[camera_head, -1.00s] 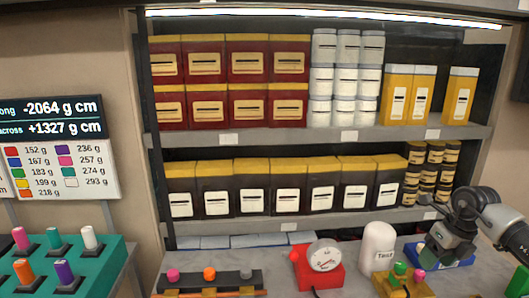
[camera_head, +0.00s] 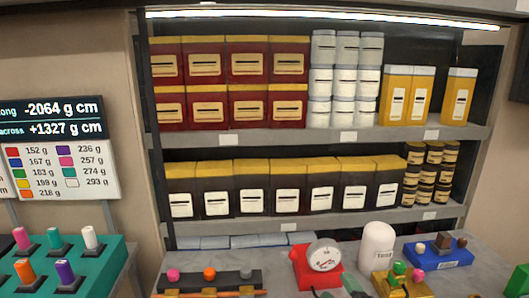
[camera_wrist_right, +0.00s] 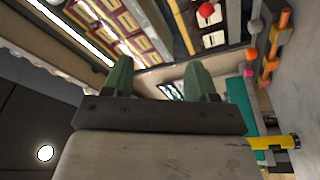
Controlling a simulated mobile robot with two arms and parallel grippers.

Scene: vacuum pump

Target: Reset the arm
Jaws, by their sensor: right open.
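My right gripper (camera_head: 338,289) shows only as two dark green fingertips at the bottom edge of the head view, just below the red dial gauge (camera_head: 318,261). In the right wrist view, its two green fingers (camera_wrist_right: 159,78) are spread apart with nothing between them. The rest of my right arm is out of the head view. My left gripper is in neither view.
A white canister (camera_head: 378,246), yellow peg block (camera_head: 390,286) and blue peg block (camera_head: 443,261) stand right of the gauge. A dark peg rack (camera_head: 232,284) and teal pegboard (camera_head: 105,262) are left. Loaded shelves (camera_head: 320,219) rise behind.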

